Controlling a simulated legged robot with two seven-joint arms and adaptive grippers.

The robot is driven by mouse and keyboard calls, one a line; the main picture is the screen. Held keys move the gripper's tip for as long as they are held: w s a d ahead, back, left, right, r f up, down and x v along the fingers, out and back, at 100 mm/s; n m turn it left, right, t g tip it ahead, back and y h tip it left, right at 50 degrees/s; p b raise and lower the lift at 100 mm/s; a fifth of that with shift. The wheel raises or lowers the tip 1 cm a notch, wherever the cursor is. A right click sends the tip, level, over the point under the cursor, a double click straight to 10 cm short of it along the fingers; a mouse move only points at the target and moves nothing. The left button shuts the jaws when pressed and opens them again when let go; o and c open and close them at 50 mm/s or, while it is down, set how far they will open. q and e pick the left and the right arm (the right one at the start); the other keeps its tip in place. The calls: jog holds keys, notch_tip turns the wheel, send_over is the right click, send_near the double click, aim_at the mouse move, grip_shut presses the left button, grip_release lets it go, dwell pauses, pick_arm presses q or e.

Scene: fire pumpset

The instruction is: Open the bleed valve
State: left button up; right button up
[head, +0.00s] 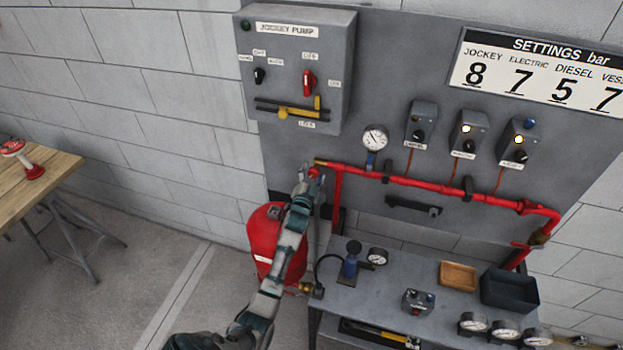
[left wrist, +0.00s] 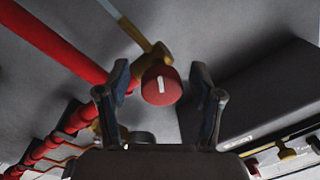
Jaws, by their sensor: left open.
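The bleed valve's red knob (left wrist: 161,86) with a white mark sits on a brass fitting (left wrist: 148,52) at the end of the red pipe. In the left wrist view it lies between the fingers of my left gripper (left wrist: 162,78), with a gap on both sides. In the head view the left gripper (head: 311,178) is at the left end of the red pipe (head: 410,181), and only a little of the red knob (head: 314,172) shows past the fingers. My left gripper is open and holds nothing. My right gripper is out of view.
A jockey pump box (head: 296,68) hangs above the pipe, left of a pressure gauge (head: 375,138). A red vessel (head: 262,238) stands behind my left arm. A grey bench (head: 350,297) with gauges and trays is below.

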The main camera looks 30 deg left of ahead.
pick_arm(q)
jog(key=v, duration=1.1)
jog(key=shift+s+f, duration=0.15)
jog(key=shift+s, duration=0.15)
jog(key=shift+d, duration=0.15)
